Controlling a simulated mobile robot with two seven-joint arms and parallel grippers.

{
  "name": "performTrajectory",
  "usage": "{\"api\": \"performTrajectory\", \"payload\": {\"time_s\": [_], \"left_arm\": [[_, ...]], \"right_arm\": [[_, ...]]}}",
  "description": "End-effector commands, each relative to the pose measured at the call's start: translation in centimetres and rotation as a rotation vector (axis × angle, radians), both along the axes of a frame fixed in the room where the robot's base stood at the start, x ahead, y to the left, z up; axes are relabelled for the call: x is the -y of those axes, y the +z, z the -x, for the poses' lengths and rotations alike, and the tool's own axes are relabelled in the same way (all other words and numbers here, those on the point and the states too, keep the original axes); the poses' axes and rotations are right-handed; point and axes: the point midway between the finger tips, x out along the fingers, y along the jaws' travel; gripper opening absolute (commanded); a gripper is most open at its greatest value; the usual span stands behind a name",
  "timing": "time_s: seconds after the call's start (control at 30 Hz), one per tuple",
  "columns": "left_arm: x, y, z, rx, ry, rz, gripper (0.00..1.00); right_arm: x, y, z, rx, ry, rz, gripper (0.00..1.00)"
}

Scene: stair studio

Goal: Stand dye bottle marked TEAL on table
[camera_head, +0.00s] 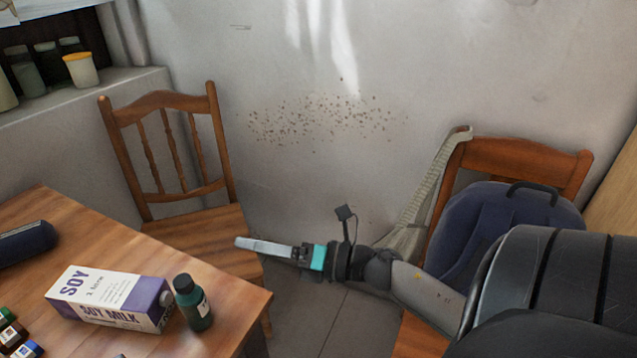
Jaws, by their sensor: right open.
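A dark teal bottle (193,304) with a black cap stands upright on the wooden table (225,290) near its right corner. It has a pale label turned mostly to the right, and I cannot read its marking. My right gripper (250,245) reaches in from the right, beyond the table's right edge. It is open, with nothing visible in it, above and to the right of the bottle and apart from it.
A soy milk carton (110,295) lies just left of the bottle. Wooden chairs (190,225) stand behind; one holds a blue backpack (495,225).

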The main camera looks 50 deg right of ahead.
Motion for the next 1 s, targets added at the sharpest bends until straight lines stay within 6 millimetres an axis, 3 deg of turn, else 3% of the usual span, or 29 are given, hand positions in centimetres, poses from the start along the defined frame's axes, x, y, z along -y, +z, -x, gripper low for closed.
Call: {"api": "performTrajectory", "payload": {"time_s": [0.13, 0.27, 0.4, 0.5, 0.6, 0.7, 0.8, 1.0], "left_arm": [[0.0, 0.0, 0.0, 0.000, 0.000, 0.000, 0.85], [0.0, 0.0, 0.0, 0.000, 0.000, 0.000, 0.85], [0.0, 0.0, 0.0, 0.000, 0.000, 0.000, 0.85], [0.0, 0.0, 0.0, 0.000, 0.000, 0.000, 0.85], [0.0, 0.0, 0.0, 0.000, 0.000, 0.000, 0.85], [0.0, 0.0, 0.0, 0.000, 0.000, 0.000, 0.85], [0.0, 0.0, 0.0, 0.001, 0.000, 0.000, 0.85], [0.0, 0.0, -0.1, 0.001, 0.000, 0.000, 0.85]], "right_arm": [[3.9, -8.0, -1.1, -0.269, -0.359, -0.495, 0.83], [5.4, -17.6, 1.1, -0.528, -0.687, -0.880, 0.83], [3.2, -28.6, 7.1, -0.826, -1.063, -1.224, 0.83], [0.0, -34.5, 12.4, -1.019, -1.322, -1.388, 0.83], [-3.3, -37.9, 17.0, -1.161, -1.525, -1.478, 0.83], [-5.6, -39.6, 20.0, -1.249, -1.659, -1.519, 0.83], [-6.6, -40.2, 21.4, -1.289, -1.724, -1.531, 0.83], [-6.8, -40.3, 21.7, -1.296, -1.737, -1.533, 0.83]]}}
